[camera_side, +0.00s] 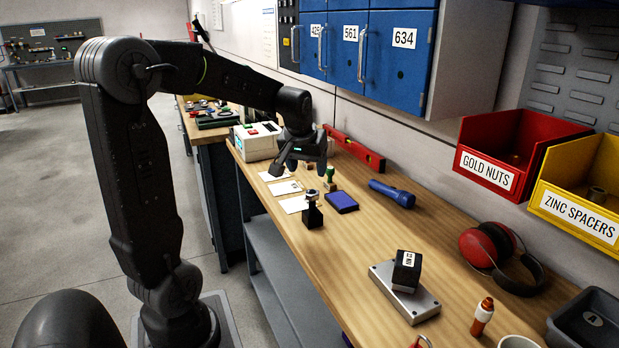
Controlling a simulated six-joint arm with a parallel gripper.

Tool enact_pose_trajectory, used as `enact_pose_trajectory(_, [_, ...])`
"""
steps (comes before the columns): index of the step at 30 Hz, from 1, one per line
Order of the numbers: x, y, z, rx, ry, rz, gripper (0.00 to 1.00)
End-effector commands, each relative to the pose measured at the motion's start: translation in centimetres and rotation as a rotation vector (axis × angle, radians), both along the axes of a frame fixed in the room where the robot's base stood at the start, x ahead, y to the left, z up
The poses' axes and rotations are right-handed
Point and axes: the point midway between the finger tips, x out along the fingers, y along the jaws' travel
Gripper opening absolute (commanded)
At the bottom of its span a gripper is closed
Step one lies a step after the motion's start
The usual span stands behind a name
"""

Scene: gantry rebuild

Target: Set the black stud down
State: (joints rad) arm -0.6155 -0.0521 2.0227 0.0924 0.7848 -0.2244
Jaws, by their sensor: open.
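My gripper (300,167) is open above the far part of the wooden bench, with nothing visible between its fingers. No part is clearly recognisable as a black stud. A small black block with a silver and dark top (312,212) stands upright on the bench, below and slightly right of my gripper and apart from it. I cannot tell whether either one is the stud.
White cards (285,187), a green-handled stamp (329,177) and a blue pad (341,202) lie near my gripper. Earmuffs (487,245) lie right. The bench middle is clear.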

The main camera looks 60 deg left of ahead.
Motion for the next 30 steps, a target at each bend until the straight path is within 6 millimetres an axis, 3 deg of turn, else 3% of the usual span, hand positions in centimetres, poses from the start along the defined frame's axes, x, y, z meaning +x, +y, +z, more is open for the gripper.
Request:
enact_pose_trajectory(2, [-0.2, -0.5, 0.5, 0.001, -0.001, -0.008, 0.64])
enact_pose_trajectory(5, [-0.5, -2.9, 1.4, 0.006, -0.009, -0.068, 0.64])
enact_pose_trajectory(8, [-1.7, -7.9, 2.3, 0.016, -0.024, -0.197, 0.64])
enact_pose_trajectory(12, [-5.3, -15.6, 2.8, 0.027, -0.051, -0.432, 0.64])
enact_pose_trajectory(15, [-8.3, -19.6, 2.5, 0.033, -0.069, -0.582, 0.64])
enact_pose_trajectory(18, [-10.8, -22.1, 1.9, 0.038, -0.082, -0.696, 0.64])
enact_pose_trajectory(23, [-12.8, -23.7, 1.3, 0.039, -0.093, -0.783, 0.64])
enact_pose_trajectory(30, [-12.9, -23.8, 1.3, 0.038, -0.092, -0.789, 0.64])
